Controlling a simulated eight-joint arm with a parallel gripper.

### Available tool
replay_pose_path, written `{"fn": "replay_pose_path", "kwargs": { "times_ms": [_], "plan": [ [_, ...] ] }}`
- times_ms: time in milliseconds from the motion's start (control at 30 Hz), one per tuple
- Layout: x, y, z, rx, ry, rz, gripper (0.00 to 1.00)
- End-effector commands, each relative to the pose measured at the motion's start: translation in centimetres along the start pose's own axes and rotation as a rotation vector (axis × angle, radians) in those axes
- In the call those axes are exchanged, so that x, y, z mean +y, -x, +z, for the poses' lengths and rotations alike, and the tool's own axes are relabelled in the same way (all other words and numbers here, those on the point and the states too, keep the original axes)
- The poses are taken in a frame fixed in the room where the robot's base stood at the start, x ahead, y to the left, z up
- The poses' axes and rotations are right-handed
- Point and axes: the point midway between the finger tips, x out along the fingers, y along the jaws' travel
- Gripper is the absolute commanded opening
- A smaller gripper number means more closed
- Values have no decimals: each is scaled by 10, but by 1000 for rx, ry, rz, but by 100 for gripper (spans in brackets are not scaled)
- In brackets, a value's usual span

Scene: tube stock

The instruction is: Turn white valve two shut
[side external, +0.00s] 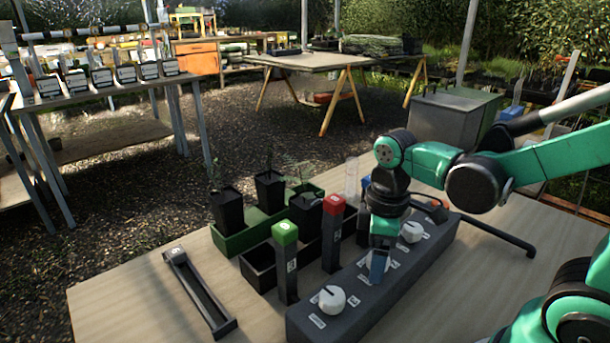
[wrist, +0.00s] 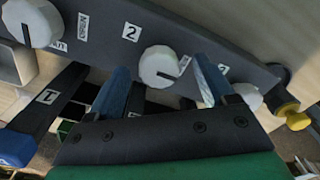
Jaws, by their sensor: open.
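A long dark grey valve panel (side external: 375,295) lies on the table with white round knobs along its top. In the wrist view the white knob beside the "2" label, valve two (wrist: 160,66), sits between my two blue fingers. Its dark pointer mark points to the lower right in that view. My gripper (wrist: 162,68) is open, with one finger on each side of the knob; I cannot tell if either touches it. In the side view my gripper (side external: 378,266) points down over the panel's middle and hides valve two.
Another white knob (side external: 331,299) is at the panel's near end, and one (side external: 411,231) is farther along. A green-capped post (side external: 286,265) and a red-capped post (side external: 332,235) stand close behind the panel. A dark channel piece (side external: 200,293) lies left on mostly clear table.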

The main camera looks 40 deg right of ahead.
Motion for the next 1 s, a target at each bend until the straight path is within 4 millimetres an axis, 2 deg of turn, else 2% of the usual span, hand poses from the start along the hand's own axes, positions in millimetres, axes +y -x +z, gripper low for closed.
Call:
{"fn": "replay_pose_path", "kwargs": {
  "times_ms": [167,267,433,467,767,1000],
  "plan": [
    [0,0,0,0,0,0,76],
    [0,0,0,0,0,0,53],
    [0,0,0,0,0,0,4],
    [0,0,0,0,0,0,0],
    [0,0,0,0,-32,-1,0],
    [0,0,0,0,-160,-1,0]
  ]
}}
